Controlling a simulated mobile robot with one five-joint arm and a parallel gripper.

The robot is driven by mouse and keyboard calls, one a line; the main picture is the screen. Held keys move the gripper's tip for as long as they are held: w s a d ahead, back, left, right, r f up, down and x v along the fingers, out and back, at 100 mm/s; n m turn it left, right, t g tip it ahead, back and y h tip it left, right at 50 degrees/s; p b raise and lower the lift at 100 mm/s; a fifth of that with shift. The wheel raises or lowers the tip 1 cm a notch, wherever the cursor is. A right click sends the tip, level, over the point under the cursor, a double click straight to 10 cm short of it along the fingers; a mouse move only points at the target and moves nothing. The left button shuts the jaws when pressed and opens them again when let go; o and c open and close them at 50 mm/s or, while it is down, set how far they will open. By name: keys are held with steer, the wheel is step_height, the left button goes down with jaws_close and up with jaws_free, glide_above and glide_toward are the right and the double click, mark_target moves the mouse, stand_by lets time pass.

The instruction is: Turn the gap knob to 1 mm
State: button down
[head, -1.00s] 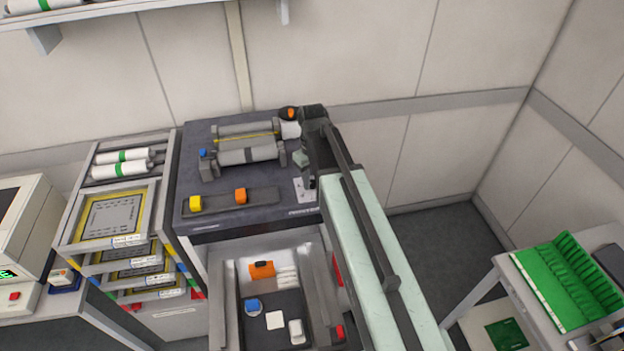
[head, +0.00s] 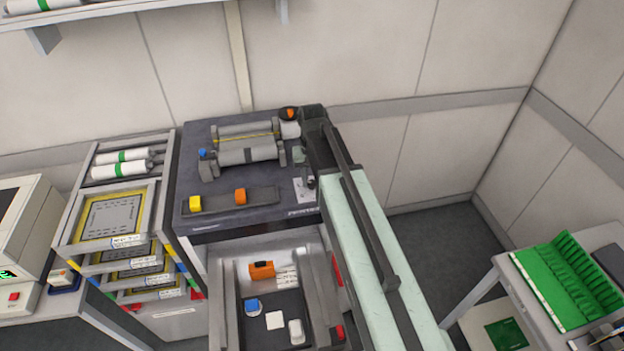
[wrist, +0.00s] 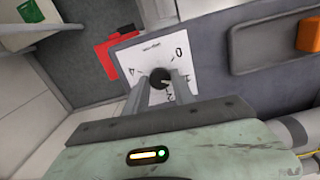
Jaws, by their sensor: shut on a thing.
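The gap knob (wrist: 160,77) is a small round black knob on a white dial plate (wrist: 150,52) in the wrist view. The plate carries printed figures, among them a 0 near its upper right corner. My gripper (wrist: 161,86) is shut on the knob, one finger on each side. A light mark shows on the knob toward its lower right, but I cannot read the exact setting. In the head view the dial plate (head: 302,189) lies at the right front of the dark machine top (head: 230,222), partly hidden by my arm.
An open drawer (head: 222,300) with small parts is below. A frame rack (head: 85,190) stands left, and a green tray (head: 568,280) right.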

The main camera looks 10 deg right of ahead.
mark_target(312, 183)
steer(key=c, duration=1.1)
jaws_free()
steer(key=shift+o, duration=0.2)
step_height(312, 183, up, 8)
steer(key=p, duration=0.8)
steer(key=shift+f, duration=0.15)
